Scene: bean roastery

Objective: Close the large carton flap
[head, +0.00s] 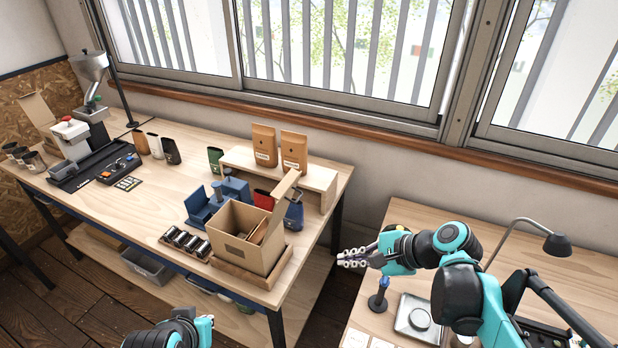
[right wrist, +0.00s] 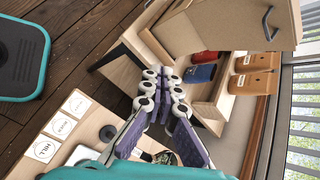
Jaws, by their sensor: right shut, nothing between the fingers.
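The open cardboard carton (head: 240,238) sits on a wooden tray (head: 279,272) at the right end of the long bench. Its large flap (head: 283,192) stands up and leans outward on the right side; brown material shows inside. In the right wrist view, a cardboard panel with a dark handle (right wrist: 235,30) fills the top right and seems to be this flap. My right gripper (head: 346,258) is shut and empty, right of the carton and apart from it; its fingers also show in the right wrist view (right wrist: 164,78).
A small wooden shelf (head: 322,180) with two kraft bags (head: 279,149) stands behind the carton. Dark cups in a rack (head: 185,241) and a blue box (head: 198,206) are left of it. A gap separates the bench from the right table (head: 410,215), which has a lamp (head: 557,244).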

